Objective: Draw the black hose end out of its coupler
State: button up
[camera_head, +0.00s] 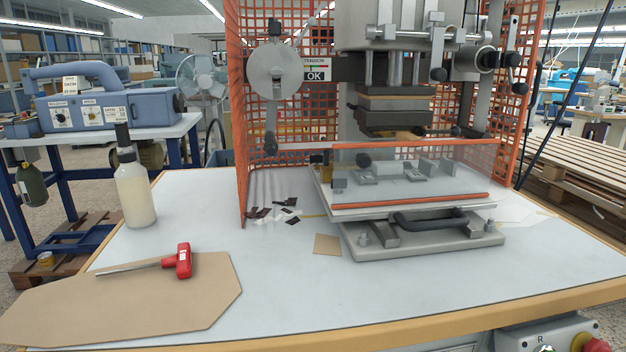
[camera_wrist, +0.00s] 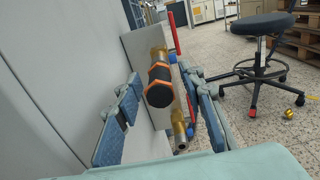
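In the wrist view a black cylindrical piece with orange bands (camera_wrist: 160,88), which looks like the black hose end, sits in line with brass fittings. One brass part (camera_wrist: 158,54) shows at its far end, and another brass fitting (camera_wrist: 179,128) with an open nozzle is at the near end. I cannot tell which brass part is the coupler. My gripper (camera_wrist: 163,84) has its two blue-grey fingers spread, one each side of the black piece, with a visible gap on the left. Contact on the right is unclear. Neither the hose end nor my gripper shows in the head view.
A pale panel (camera_wrist: 60,80) stands close on the left in the wrist view. A red bar (camera_wrist: 173,34) is beyond the fittings; a stool (camera_wrist: 262,27) stands right. The head view shows a table (camera_head: 290,290) with a press, bottle (camera_head: 135,195) and red-handled tool (camera_head: 183,261).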

jog(key=shift+c, duration=0.6)
grip_shut()
jog(key=shift+s, duration=0.4)
jog(key=shift+s+d, duration=0.15)
jog(key=shift+s, duration=1.45)
jog(key=s, duration=0.7)
jog(key=shift+d, duration=0.35)
jog(key=shift+s, duration=0.1)
